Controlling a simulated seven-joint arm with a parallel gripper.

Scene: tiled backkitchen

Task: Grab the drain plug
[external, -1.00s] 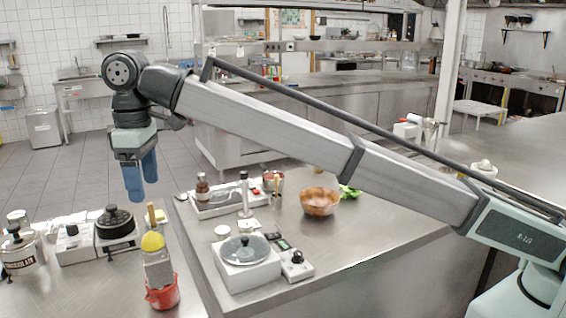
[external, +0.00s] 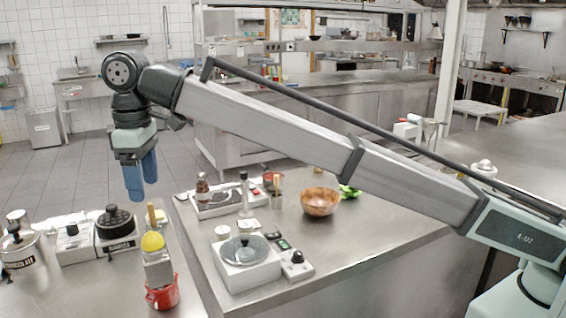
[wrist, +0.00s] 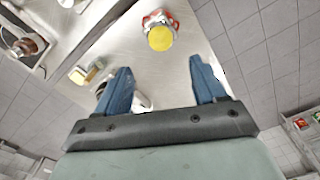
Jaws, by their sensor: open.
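I cannot pick out the drain plug for sure in either view. A dark round knobbed piece (external: 113,222) sits on a white appliance on the left counter, but I cannot tell if it is the plug. My gripper (external: 143,185) hangs pointing down, high above and behind the left counter, touching nothing. In the wrist view my gripper (wrist: 158,66) has its two blue fingers wide apart with nothing held between them. The left finger partly hides a dark item and a white item beyond it.
A jar (external: 20,252) stands far left. The middle counter holds a glass-lidded scale (external: 246,262), a wooden bowl (external: 320,203) and a tray of bottles (external: 215,203).

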